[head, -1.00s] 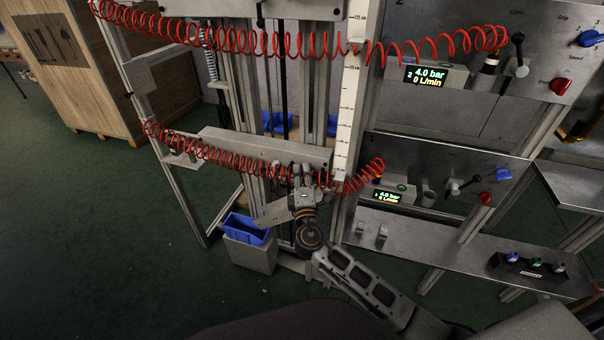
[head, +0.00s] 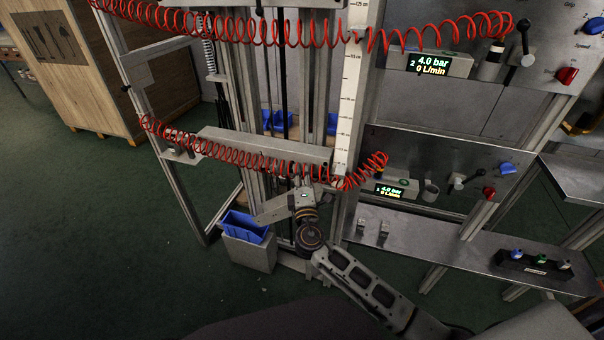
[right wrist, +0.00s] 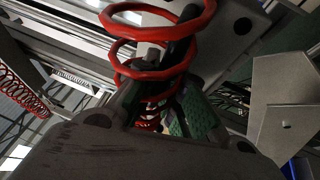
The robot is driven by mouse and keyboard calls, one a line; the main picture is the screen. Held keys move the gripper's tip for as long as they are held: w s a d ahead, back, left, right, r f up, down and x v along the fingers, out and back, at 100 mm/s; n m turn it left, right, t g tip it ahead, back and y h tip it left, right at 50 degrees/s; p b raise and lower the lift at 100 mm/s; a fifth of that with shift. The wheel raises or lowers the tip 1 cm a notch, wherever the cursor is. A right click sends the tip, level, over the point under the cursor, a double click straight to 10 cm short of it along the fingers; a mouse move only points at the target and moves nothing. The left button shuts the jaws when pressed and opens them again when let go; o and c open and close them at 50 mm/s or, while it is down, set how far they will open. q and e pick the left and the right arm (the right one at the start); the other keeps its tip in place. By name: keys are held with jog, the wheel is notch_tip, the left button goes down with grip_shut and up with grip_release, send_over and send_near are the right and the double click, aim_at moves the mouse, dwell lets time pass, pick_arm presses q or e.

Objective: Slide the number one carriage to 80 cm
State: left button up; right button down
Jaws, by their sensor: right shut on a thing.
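The lower carriage (head: 262,146) is a grey crossbar on the vertical rails, with no readable number on it. My right gripper (head: 301,181) is at its underside near the right end, below the red coiled hose. It is shut on a part of the carriage, probably its handle, mostly hidden by the gripper and hose. In the right wrist view the fingers (right wrist: 160,103) close around a dark part, with red coils just in front. The white scale (head: 350,100) stands upright right of the carriage; its marks near the carriage are too small to read. My left gripper is not in view.
Red coiled hoses (head: 225,158) run along both carriages. An upper carriage (head: 250,3) crosses the top edge. Valve panels (head: 440,160) and a steel shelf (head: 430,240) stand at the right. A blue bin (head: 245,226) sits lower left. Green floor at the left is free.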

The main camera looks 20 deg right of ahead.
jog(key=shift+a+f, duration=0.1)
jog(key=shift+f, duration=0.4)
jog(key=c, duration=1.8)
grip_release()
jog(key=shift+s, duration=0.1)
jog(key=shift+o, duration=0.2)
jog(key=shift+r, duration=0.2)
jog(key=shift+s, duration=0.1)
jog(key=v, duration=0.7)
jog(key=shift+s, duration=0.1)
